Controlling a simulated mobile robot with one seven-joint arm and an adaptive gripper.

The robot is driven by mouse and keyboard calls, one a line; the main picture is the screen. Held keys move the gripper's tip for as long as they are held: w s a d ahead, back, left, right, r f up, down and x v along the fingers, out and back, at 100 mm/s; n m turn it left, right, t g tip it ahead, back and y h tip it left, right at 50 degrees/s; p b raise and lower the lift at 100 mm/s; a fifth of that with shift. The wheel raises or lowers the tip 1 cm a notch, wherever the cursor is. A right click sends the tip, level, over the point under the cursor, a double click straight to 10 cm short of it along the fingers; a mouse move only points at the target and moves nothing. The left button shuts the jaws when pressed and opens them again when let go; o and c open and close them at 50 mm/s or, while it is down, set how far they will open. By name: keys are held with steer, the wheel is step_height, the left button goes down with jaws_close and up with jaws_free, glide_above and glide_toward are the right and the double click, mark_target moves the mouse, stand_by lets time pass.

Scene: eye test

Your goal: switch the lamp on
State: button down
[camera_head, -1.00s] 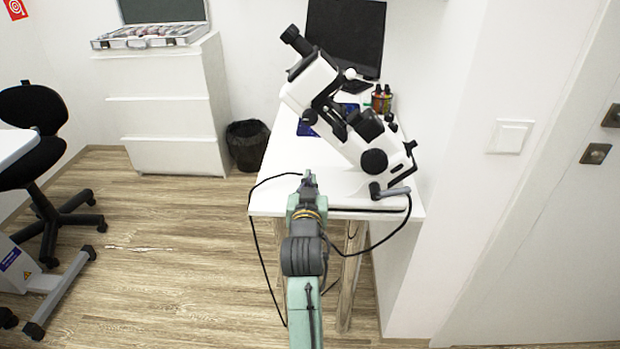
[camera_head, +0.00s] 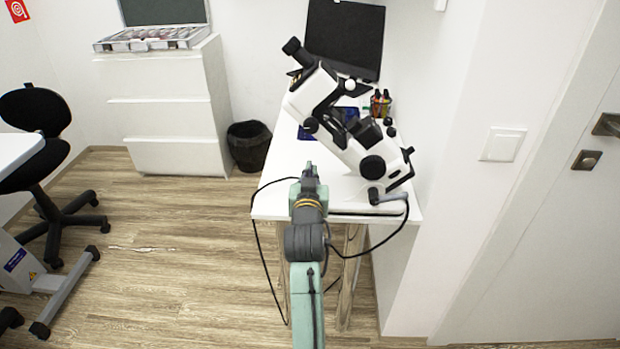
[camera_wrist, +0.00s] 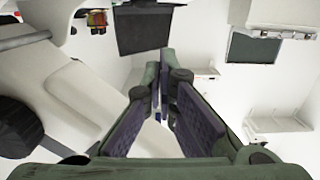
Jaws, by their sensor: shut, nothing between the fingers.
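A white square wall switch (camera_head: 503,145) is on the white wall at the right in the head view, beside the door. No lamp that I can make out shows in either view. My gripper (camera_head: 309,172) is at the near edge of the white table, left of the microscope and well left of and apart from the switch. In the wrist view my gripper (camera_wrist: 163,85) is shut, with nothing between its fingers. The switch cannot be made out in the wrist view.
A white microscope (camera_head: 345,120) stands on the white table (camera_head: 285,185), with a black cable hanging at the front edge. A dark monitor (camera_head: 345,38) is behind it. A door handle (camera_head: 607,125) is far right. A black chair (camera_head: 40,130) and open floor lie left.

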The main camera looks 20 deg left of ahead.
steer(key=shift+s+d+r+b, duration=0.15)
steer(key=shift+s+r+b, duration=0.1)
steer(key=shift+s+b, duration=0.35)
steer(key=shift+s+d+r+b, duration=0.15)
steer(key=shift+s+r+b, duration=0.1)
steer(key=shift+s+b, duration=0.3)
steer(key=s+d+r, duration=0.2)
steer(key=s+r, duration=0.1)
steer(key=s, duration=0.3)
steer(key=shift+s+b, duration=0.3)
steer(key=shift+b, duration=0.15)
steer(key=shift+a+r, duration=0.1)
